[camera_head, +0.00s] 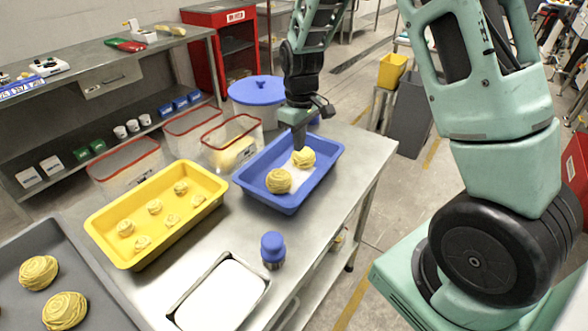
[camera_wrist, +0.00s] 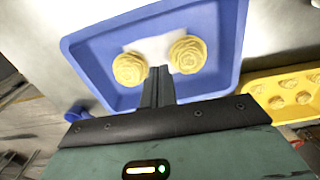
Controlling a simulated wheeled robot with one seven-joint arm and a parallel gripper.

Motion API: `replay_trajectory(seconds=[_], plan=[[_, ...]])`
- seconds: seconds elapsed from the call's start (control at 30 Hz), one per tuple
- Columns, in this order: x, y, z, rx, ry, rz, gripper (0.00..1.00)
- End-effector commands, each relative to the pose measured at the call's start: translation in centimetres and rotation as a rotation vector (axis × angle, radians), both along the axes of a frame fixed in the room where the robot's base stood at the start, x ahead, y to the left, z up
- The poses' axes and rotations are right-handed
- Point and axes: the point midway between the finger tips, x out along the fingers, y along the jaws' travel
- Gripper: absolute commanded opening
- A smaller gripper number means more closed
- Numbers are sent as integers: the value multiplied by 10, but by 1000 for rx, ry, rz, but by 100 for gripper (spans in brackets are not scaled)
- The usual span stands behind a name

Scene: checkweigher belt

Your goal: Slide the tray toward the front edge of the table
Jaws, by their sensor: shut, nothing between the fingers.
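A blue tray (camera_head: 246,180) stands on the metal table and holds two yellow dough swirls, a nearer one (camera_head: 278,181) and a farther one (camera_head: 304,158), with a white sheet under them. My gripper (camera_head: 299,146) points down over the tray's far part, close behind the farther swirl. In the wrist view the blue tray (camera_wrist: 215,75) fills the upper middle. There my shut, empty fingers (camera_wrist: 158,72) reach in over its wall, between the two swirls (camera_wrist: 130,68) (camera_wrist: 187,54). I cannot tell whether the fingertips touch the tray.
A yellow tray (camera_head: 103,222) with small dough pieces stands left of the blue tray. A blue-capped shaker (camera_head: 273,250) and a white-filled metal pan (camera_head: 222,298) are nearer. Clear bins (camera_head: 232,128) and a blue-lidded pot (camera_head: 256,92) stand behind. Bare tabletop (camera_head: 330,217) lies to the right.

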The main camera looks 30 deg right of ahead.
Motion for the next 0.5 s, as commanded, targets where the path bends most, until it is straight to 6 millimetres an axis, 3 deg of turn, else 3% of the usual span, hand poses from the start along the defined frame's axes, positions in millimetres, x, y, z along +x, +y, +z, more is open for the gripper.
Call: replay_trajectory(seconds=[0.1, 0.23, 0.5], plan=[[4, -13, -7, -10, 3, -7, 0], [3, -13, -20, -9, 5, -6, 0], [2, -13, -73, -10, 8, -6, 0]])
